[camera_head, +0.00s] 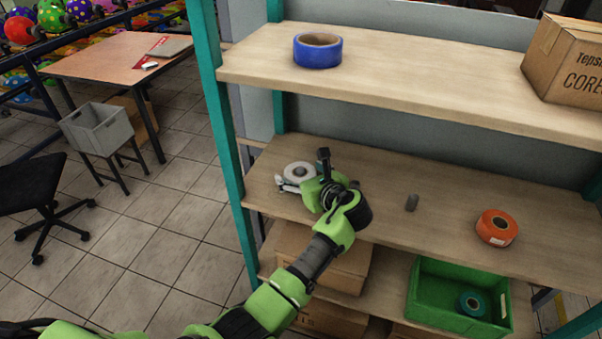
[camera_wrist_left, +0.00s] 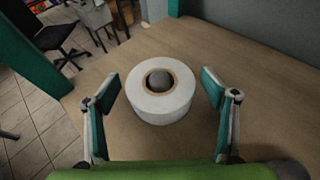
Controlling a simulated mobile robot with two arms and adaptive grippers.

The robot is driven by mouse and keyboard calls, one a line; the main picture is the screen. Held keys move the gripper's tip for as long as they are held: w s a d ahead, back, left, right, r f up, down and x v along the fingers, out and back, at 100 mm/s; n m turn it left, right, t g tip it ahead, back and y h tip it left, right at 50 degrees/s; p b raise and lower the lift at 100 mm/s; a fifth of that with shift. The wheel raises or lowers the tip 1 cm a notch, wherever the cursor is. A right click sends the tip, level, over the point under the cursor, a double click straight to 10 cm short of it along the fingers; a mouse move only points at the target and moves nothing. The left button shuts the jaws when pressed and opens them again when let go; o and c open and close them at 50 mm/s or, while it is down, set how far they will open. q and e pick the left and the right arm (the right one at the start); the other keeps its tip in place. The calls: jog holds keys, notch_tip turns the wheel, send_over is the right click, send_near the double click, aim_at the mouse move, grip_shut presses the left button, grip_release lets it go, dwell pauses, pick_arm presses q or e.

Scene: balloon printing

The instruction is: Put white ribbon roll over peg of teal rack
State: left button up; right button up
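The white ribbon roll (camera_head: 299,171) lies flat at the left end of the middle shelf of the teal rack (camera_head: 236,190). In the left wrist view the roll (camera_wrist_left: 160,108) surrounds a grey rounded peg end (camera_wrist_left: 159,81) that shows inside its hole. My left gripper (camera_wrist_left: 161,90) is open, with one finger on each side of the roll and visible gaps between. In the head view the gripper (camera_head: 302,171) is at the roll, and part of it hides the roll's edge. My right gripper is not in view.
An orange roll (camera_head: 497,228) sits right on the same shelf. A blue roll (camera_head: 318,51) and a cardboard box (camera_head: 566,58) are on the shelf above. A green crate (camera_head: 436,302) with a teal roll (camera_head: 472,303) is below.

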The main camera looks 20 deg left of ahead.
pick_arm(q)
jog(key=shift+r, duration=0.1)
notch_tip(320, 180, up, 10)
jog(key=shift+f, duration=0.1)
dwell(0.5)
jog(key=shift+f, duration=0.15)
